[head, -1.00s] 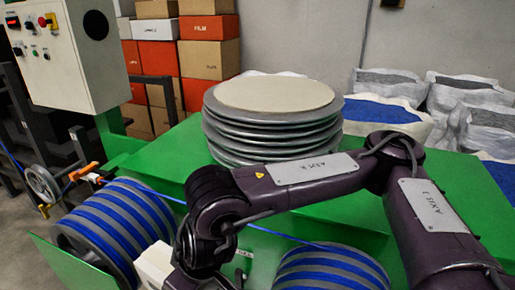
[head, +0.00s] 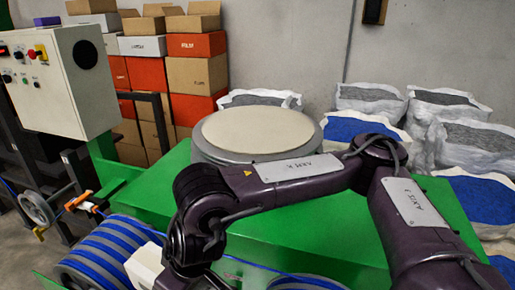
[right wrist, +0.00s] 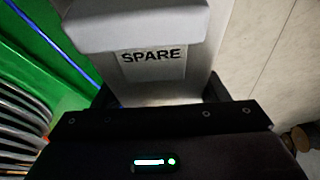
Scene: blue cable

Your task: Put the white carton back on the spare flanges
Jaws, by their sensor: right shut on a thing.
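The white carton (head: 145,264) shows at the bottom of the head view, partly hidden by my right arm. In the right wrist view the carton (right wrist: 155,78) fills the top middle, with a label reading SPARE. My right gripper (right wrist: 160,94) is shut on it, one black finger on each side. The spare flanges (head: 210,152) are a stack of grey discs with a beige round top (head: 258,132), behind my right arm in the head view. The carton is apart from the stack, in front and to its left. Flange edges (right wrist: 18,122) show at the left of the wrist view. My left gripper is out of view.
A green machine top (head: 330,215) surrounds the stack. Blue-striped spools (head: 100,250) and a blue cable (head: 262,268) lie in front. A control box (head: 55,85) stands left. Boxes (head: 195,75) and filled white sacks (head: 375,105) stand behind.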

